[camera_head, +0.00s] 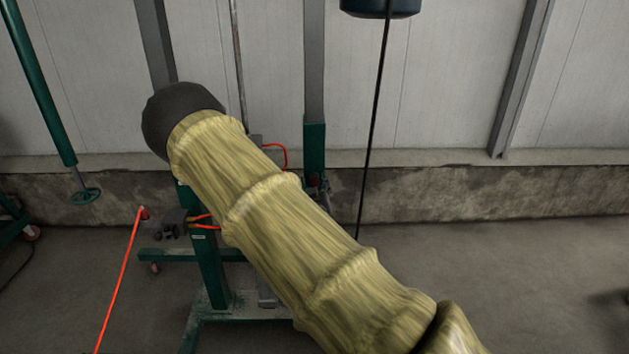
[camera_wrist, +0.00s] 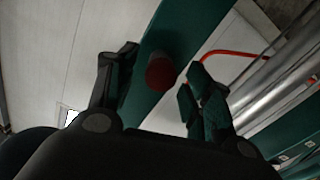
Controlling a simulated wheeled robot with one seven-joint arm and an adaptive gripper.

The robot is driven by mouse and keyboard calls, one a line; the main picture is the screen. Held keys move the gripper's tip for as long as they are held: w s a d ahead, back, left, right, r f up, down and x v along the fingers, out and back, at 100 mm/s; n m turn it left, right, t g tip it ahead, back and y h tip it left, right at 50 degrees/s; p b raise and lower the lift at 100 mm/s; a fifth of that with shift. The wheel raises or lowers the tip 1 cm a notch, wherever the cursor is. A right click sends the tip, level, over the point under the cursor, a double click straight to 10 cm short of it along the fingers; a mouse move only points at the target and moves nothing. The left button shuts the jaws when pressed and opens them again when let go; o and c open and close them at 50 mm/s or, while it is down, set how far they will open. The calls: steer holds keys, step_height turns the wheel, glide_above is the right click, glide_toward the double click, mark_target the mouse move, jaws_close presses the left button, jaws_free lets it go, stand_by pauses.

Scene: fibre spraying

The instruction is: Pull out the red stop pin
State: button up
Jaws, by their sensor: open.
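The red stop pin (camera_wrist: 160,72) shows in the wrist view as a dark red round knob on the face of a green post (camera_wrist: 187,28). My gripper (camera_wrist: 161,63) is open, with one dark finger left of the knob and the other to its right. The knob appears between the fingertips in the picture. A gap shows on each side, and I cannot tell how far ahead of the fingertips it is. In the head view my sleeved arm hides the gripper, and I cannot make out the pin.
A green wheeled stand (camera_head: 211,270) is partly behind my arm. A red hose (camera_head: 119,278) runs down at the left, and another red hose (camera_wrist: 232,54) curves beside the right finger. A black cable (camera_head: 374,120) hangs near the arm. Open floor (camera_head: 520,270) lies at the right.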

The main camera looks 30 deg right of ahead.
steer(key=shift+x, duration=0.95)
